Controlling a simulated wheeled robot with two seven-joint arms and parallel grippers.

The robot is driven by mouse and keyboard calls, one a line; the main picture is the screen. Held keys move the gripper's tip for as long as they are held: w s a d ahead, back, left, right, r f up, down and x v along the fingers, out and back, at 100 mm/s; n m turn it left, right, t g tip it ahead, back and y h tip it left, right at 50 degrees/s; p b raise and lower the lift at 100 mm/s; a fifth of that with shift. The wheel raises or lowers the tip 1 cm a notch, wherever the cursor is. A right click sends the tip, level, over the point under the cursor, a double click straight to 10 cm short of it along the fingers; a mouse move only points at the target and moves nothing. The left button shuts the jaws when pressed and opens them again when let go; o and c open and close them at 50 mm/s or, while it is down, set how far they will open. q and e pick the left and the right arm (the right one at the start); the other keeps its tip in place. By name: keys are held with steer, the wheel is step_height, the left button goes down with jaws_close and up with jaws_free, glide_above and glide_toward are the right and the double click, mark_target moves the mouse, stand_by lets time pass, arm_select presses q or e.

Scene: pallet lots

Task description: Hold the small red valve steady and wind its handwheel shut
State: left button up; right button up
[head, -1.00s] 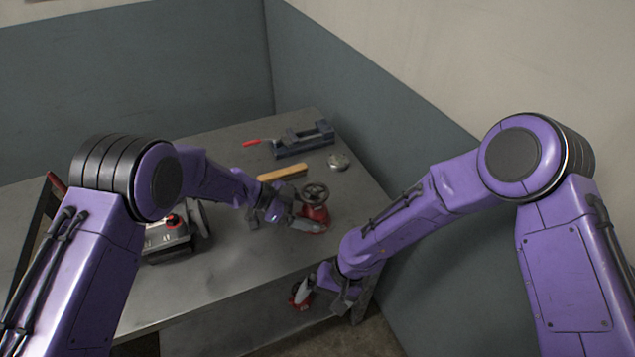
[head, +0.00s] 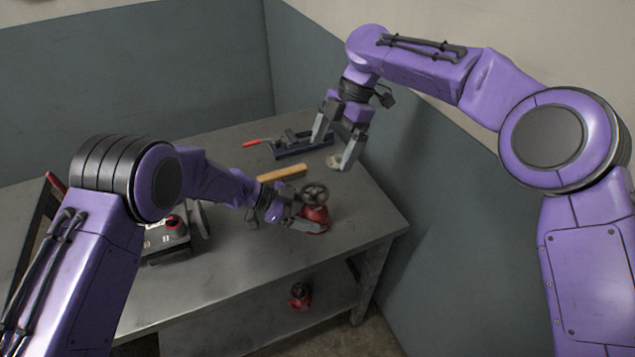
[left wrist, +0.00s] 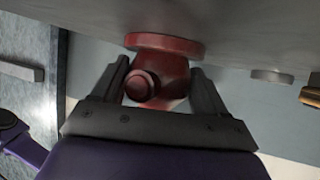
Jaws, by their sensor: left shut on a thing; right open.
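A red valve (head: 314,218) with a dark handwheel (head: 315,192) stands upright on the workbench. My left gripper (head: 299,222) is shut on its red body from the left. In the left wrist view the fingers lie on both sides of the red body (left wrist: 165,70), with its round flange against the bench top; the handwheel is out of that view. A second red valve (head: 299,294) is on the lower shelf. My right gripper (head: 333,153) is open and empty, up over the far right part of the bench, behind the held valve.
A dark vise (head: 290,148) with a red handle lies at the back of the bench (head: 235,265). A wooden-coloured bar (head: 282,173) lies before it. A small round metal piece (head: 334,162) is partly hidden by my right gripper. A grey device with a red knob (head: 165,238) stands left.

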mark_target(315, 192)
steer(key=x, duration=1)
steer(key=c, duration=1.1)
